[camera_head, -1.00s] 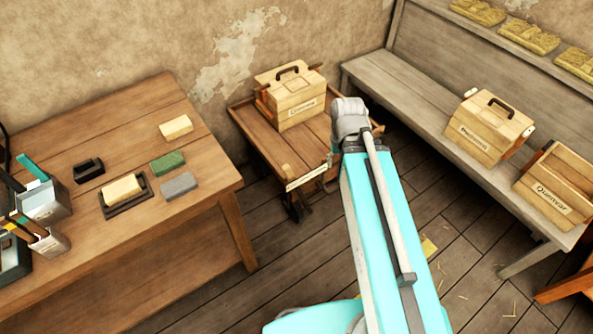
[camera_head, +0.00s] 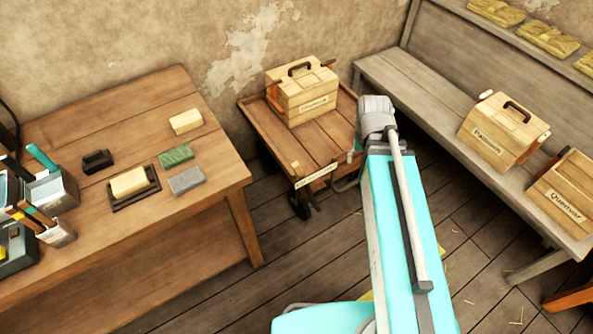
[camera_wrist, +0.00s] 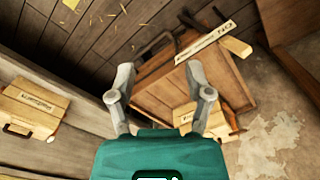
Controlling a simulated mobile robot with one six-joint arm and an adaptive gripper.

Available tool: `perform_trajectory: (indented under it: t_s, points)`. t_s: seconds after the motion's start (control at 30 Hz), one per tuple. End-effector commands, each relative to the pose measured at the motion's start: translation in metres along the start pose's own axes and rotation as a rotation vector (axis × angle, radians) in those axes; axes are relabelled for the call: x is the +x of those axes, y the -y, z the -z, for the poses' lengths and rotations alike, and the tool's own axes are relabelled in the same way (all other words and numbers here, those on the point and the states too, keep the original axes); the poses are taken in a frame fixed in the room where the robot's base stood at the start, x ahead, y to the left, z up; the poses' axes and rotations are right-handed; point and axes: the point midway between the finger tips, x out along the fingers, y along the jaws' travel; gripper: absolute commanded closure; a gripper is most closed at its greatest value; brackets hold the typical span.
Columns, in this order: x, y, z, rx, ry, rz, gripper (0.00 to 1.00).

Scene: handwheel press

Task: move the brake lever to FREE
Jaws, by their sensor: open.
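A low wooden cart (camera_head: 325,150) stands by the wall, with a pale label plate (camera_head: 316,177) on its front edge. A small pale wooden block (camera_head: 296,166) sits at the plate's left end; it may be the brake lever's handle, but I cannot tell its setting. In the wrist view the plate (camera_wrist: 205,42) and the pale wooden piece (camera_wrist: 236,47) beside it appear beyond my fingers. My gripper (camera_wrist: 160,78) is open and empty, its fingers spread over the cart and floor, apart from the plate.
A handled wooden box (camera_head: 303,92) sits on the cart. A workbench (camera_head: 90,250) at left holds blocks and tool bins. A long bench (camera_head: 420,105) at right carries more boxes (camera_head: 503,128).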

Motion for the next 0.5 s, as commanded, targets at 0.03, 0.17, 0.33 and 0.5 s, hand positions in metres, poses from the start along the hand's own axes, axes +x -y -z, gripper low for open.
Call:
perform_trajectory:
  t_s: [0.03, 0.17, 0.33, 0.5]
  points:
    - [0.007, 0.005, 0.008, 0.027, 0.0, 0.0, 0.34]
    - [0.02, 0.026, 0.026, 0.133, 0.0, 0.001, 0.34]
    - [0.041, 0.064, 0.053, 0.319, 0.0, 0.001, 0.34]
    - [0.062, 0.107, 0.078, 0.522, 0.0, 0.001, 0.34]
